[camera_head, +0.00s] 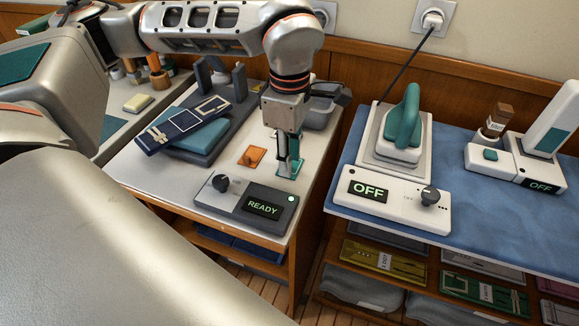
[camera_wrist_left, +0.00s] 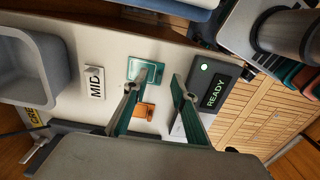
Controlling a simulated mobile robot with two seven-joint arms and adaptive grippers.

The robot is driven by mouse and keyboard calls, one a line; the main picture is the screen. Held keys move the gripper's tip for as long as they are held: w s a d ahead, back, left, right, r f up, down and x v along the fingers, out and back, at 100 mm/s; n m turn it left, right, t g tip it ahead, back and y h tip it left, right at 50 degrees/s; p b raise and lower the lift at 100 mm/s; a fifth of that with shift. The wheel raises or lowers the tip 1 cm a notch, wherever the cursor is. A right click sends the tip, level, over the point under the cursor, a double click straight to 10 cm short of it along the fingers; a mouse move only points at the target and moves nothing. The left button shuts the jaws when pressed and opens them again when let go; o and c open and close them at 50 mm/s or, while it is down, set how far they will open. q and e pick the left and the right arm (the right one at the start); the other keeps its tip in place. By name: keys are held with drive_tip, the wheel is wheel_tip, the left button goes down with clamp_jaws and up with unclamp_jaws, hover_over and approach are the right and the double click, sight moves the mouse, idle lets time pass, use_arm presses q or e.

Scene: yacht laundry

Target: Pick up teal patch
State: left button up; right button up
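The teal patch (camera_wrist_left: 146,70) lies flat on the light worktop in the left wrist view, a small rectangle with a pale edge. In the head view the teal patch (camera_head: 297,170) is partly hidden behind my left gripper (camera_head: 287,165), which points down over it. In the left wrist view my left gripper (camera_wrist_left: 159,80) is open, with nothing between its fingers. One fingertip overlaps the patch in the picture and the other is off to its right; I cannot tell whether either touches. My right gripper is not in view.
An orange patch (camera_head: 252,156) lies close by. A control box reading READY (camera_head: 244,203) stands at the worktop's front. A press with a dark blue folded item (camera_head: 185,127) is at left, and a grey bin (camera_wrist_left: 28,68) is behind. An iron (camera_head: 403,123) stands at right.

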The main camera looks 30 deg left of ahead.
use_arm(q)
wheel_tip(320, 180, down, 2)
drive_tip(key=shift+f, duration=0.25)
clamp_jaws()
drive_tip(key=shift+r, duration=0.15)
